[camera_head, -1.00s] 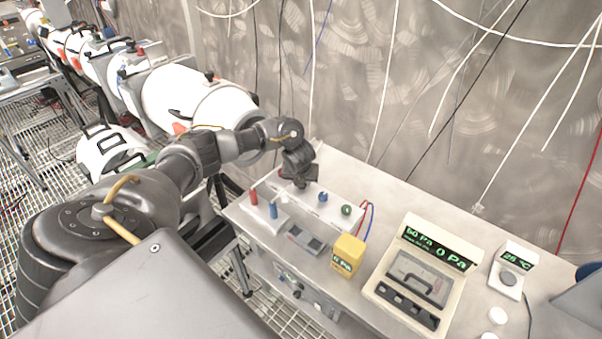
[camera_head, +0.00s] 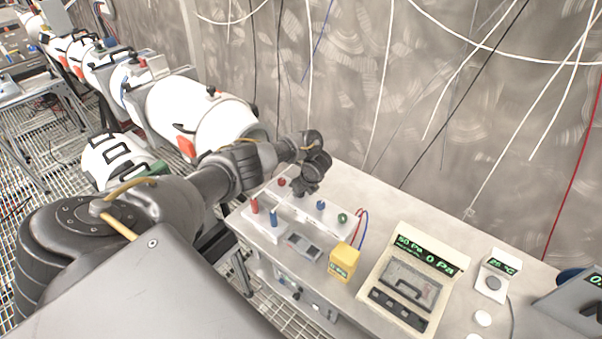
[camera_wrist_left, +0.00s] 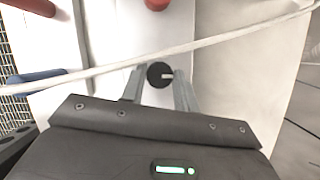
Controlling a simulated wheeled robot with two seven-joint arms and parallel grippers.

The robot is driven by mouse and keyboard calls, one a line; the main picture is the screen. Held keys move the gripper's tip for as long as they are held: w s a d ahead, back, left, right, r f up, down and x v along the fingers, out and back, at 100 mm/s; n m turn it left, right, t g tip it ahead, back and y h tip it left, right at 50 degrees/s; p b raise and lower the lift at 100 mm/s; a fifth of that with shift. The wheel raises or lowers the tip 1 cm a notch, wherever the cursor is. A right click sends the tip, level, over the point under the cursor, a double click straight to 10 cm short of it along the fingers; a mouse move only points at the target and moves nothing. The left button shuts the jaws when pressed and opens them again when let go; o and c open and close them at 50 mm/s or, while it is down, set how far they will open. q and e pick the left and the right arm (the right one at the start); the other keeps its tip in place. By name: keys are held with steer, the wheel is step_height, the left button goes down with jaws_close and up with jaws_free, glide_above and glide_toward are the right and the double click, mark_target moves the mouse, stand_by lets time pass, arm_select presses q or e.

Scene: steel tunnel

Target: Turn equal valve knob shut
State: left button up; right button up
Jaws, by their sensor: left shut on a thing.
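The equal valve knob looks to be the small round black knob with a pale mark (camera_wrist_left: 160,75) in the left wrist view. My left gripper (camera_wrist_left: 159,88) is shut on it, a finger on each side. In the head view my left gripper (camera_head: 298,192) points down over the white valve block (camera_head: 318,220) and hides this knob. On the block a red knob (camera_head: 281,182) stands to the left of the gripper, and a blue knob (camera_head: 321,205) and a green knob (camera_head: 342,218) to its right. The red knob also shows at the top of the wrist view (camera_wrist_left: 157,4).
Red (camera_head: 254,206) and blue (camera_head: 274,218) upright cylinders stand in front of the block. A yellow meter (camera_head: 343,262), a pressure gauge box (camera_head: 410,285) and a temperature display (camera_head: 494,275) stand to the right. A pale cable (camera_wrist_left: 200,45) crosses the wrist view. The table behind is clear.

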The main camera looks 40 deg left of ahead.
mark_target(306, 200)
arm_select(q)
steer(key=shift+n, duration=0.3)
stand_by(0.4)
steer(key=o, duration=1)
steer(key=shift+c, duration=0.2)
steer(key=shift+r, duration=0.1)
steer(key=w+p+v, duration=0.1)
steer(key=p+v, duration=0.4)
steer(key=v, duration=0.5)
steer(key=shift+s+r, duration=0.25)
steer(key=shift+s, duration=0.05)
steer(key=shift+d, duration=0.15)
